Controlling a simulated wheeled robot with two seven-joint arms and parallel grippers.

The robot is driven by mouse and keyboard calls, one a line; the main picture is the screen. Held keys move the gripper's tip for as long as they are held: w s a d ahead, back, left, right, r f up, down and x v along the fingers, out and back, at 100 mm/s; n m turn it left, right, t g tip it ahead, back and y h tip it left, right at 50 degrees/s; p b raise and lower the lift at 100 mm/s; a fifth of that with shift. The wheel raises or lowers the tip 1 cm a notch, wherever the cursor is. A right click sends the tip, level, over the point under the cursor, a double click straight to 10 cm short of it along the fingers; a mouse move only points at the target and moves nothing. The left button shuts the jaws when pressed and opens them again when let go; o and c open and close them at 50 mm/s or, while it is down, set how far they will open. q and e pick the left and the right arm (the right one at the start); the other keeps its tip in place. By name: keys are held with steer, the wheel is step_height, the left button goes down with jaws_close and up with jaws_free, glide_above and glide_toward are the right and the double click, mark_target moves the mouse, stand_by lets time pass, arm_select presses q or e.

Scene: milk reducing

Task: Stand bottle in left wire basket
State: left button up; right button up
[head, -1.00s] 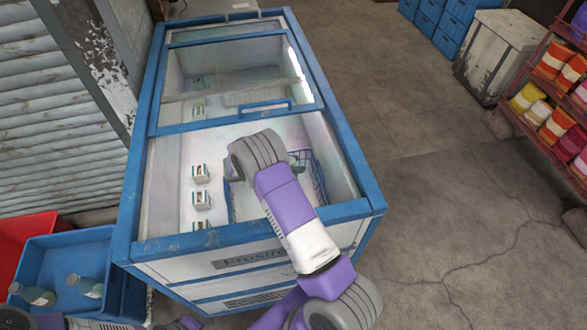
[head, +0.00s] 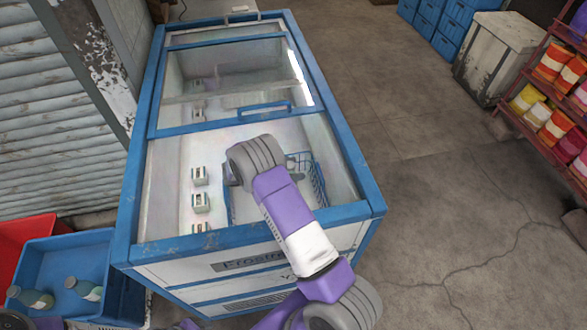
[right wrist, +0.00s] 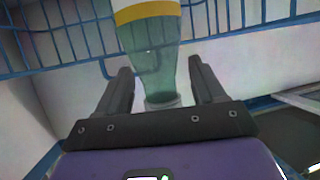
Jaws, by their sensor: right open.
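In the right wrist view a clear green bottle (right wrist: 152,50) with a yellow and white band has its neck end nearest my right gripper (right wrist: 160,68). The gripper is open, with a finger on either side of the bottle's neck and lower visible part, and gaps show on both sides. Blue basket wires (right wrist: 60,45) run behind the bottle. In the head view my right arm reaches down into the open freezer and hides the bottle and the fingers. Blue wire basketwork (head: 318,182) shows right of the arm. The bottle's far end is out of view. My left gripper is not seen.
The freezer (head: 130,215) has a blue rim around the opening and a glass lid (head: 240,75) over its far part. Small cartons (head: 200,203) stand inside at left. A blue crate (head: 60,262) with bottles (head: 85,288) stands left of the freezer.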

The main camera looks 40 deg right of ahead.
steer(key=p+v, duration=0.1)
steer(key=v, duration=0.6)
steer(key=shift+r, duration=0.1)
